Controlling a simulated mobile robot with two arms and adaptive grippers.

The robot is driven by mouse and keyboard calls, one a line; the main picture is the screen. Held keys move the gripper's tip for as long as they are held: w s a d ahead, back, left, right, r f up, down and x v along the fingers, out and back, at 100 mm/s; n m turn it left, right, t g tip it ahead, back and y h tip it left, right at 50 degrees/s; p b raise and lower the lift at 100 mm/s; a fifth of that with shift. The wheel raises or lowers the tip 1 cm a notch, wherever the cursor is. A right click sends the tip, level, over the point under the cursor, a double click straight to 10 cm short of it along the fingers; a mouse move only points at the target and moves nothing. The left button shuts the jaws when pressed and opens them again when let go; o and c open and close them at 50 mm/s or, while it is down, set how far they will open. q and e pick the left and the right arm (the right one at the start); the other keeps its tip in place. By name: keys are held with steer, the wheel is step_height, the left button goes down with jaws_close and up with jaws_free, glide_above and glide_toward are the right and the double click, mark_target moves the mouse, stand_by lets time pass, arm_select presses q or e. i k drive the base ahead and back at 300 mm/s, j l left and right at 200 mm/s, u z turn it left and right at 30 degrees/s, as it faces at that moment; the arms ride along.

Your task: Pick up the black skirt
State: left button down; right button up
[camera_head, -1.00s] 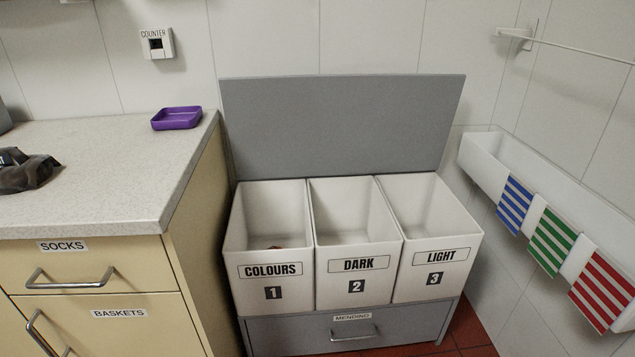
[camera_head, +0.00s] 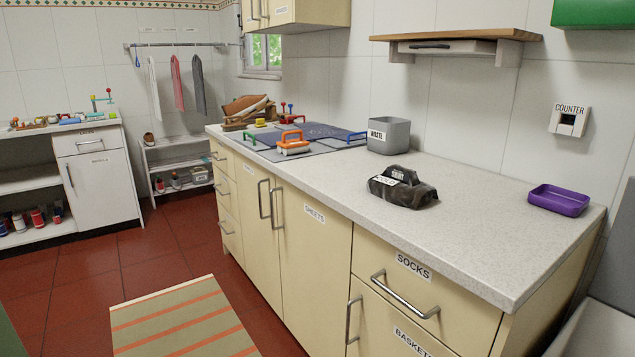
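A dark, crumpled cloth bundle (camera_head: 408,193) with white labels lies on the speckled worktop (camera_head: 470,230), between the grey waste bin and the purple tray. One label seems to read "skirt", though the print is small. The bundle looks black to dark grey. Neither of my grippers shows in this view, and nothing is touching the bundle.
A purple tray (camera_head: 558,200) sits right of the bundle, and a grey waste bin (camera_head: 388,136) stands behind it. A wooden shelf (camera_head: 455,42) hangs above. A striped rug (camera_head: 180,318) covers floor at front.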

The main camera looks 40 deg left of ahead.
mark_target(398, 185)
steer(key=u, duration=0.85)
